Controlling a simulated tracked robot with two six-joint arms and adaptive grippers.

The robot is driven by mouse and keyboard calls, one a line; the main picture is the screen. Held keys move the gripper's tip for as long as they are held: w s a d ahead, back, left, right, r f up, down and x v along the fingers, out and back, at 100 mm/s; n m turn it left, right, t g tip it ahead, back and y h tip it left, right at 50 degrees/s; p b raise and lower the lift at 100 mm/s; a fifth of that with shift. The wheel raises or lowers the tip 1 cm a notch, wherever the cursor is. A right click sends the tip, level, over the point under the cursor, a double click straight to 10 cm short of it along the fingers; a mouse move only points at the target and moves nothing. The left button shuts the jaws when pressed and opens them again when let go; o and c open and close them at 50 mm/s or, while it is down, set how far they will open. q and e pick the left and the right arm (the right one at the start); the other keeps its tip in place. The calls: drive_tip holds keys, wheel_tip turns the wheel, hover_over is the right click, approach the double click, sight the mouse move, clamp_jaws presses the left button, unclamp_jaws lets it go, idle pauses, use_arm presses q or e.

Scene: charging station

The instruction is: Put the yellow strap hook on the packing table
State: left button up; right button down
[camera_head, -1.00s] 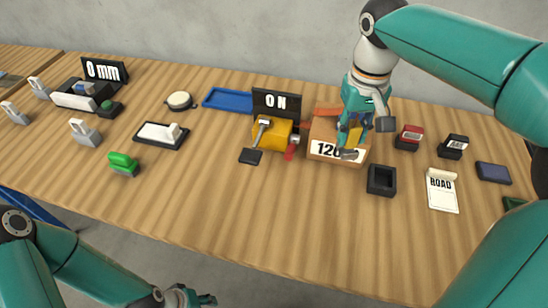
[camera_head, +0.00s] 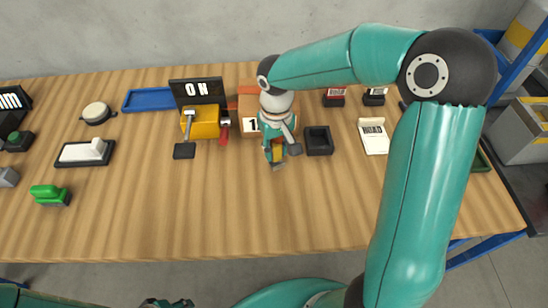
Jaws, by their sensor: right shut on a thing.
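My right gripper (camera_head: 279,160) is shut on the yellow strap hook (camera_head: 278,154), of which only a small yellow part shows between the fingers. It is in front of the open cardboard box (camera_head: 249,127). I cannot tell whether the hook touches the wooden packing table (camera_head: 230,215). My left gripper (camera_head: 166,303) is only partly in view at the bottom edge, in front of the table, and its fingers are too cut off to judge.
Left of the box stand a yellow device (camera_head: 206,122) with a lever and an "ON" sign (camera_head: 197,90). A "ROAD" pad (camera_head: 373,137) lies farther right. The table's front middle is clear.

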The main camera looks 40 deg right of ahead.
sight(276, 158)
drive_tip(key=shift+f, duration=1.95)
drive_tip(key=shift+f, duration=0.2)
drive_tip(key=c, duration=0.9)
unclamp_jaws()
drive_tip(key=shift+r, duration=0.1)
drive_tip(key=shift+r, duration=0.1)
wheel_tip(276, 158, up, 11)
drive_tip(key=shift+f, duration=0.15)
drive_tip(key=shift+r, duration=0.65)
